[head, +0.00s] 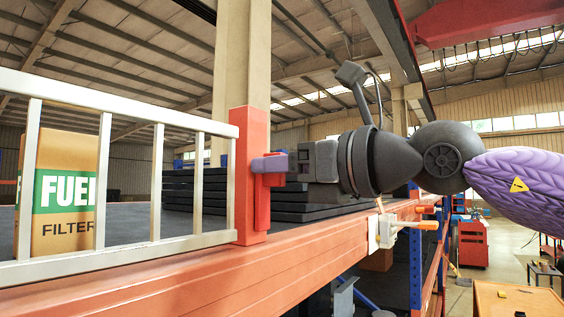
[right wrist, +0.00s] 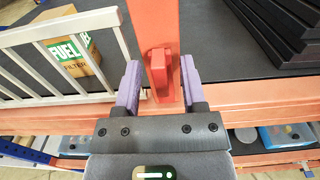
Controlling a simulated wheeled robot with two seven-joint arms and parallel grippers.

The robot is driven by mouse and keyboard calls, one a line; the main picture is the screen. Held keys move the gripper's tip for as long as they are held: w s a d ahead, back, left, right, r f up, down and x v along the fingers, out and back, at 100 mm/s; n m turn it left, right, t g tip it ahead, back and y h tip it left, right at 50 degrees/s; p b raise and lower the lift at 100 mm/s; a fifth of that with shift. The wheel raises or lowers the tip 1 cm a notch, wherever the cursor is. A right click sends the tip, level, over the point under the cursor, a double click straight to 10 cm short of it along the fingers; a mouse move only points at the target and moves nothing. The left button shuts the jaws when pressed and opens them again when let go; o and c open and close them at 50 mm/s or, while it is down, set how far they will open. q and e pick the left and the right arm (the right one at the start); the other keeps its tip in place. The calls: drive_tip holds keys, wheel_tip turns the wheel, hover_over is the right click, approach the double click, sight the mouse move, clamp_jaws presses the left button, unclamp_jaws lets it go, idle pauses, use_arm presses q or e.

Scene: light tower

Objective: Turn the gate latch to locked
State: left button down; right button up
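The white gate (head: 130,190) stands along the shelf edge and ends at a red post (head: 250,140). The red latch (head: 263,205) is an upright bar on the post's right face in the head view. In the right wrist view the latch (right wrist: 158,66) lies between my fingers. My right gripper (head: 272,165) is at the post, its purple fingers level with the latch's upper part. In the right wrist view the gripper (right wrist: 160,72) is open, one finger on each side of the latch, with gaps visible. My left gripper is not in view.
A fuel filter box (head: 62,185) stands behind the gate. Dark stacked slabs (head: 215,190) lie on the shelf behind the post. A white fitting with an orange handle (head: 420,225) sticks out from the orange beam (head: 300,250). Open floor lies to the right.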

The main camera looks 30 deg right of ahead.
clamp_jaws()
idle(1.3)
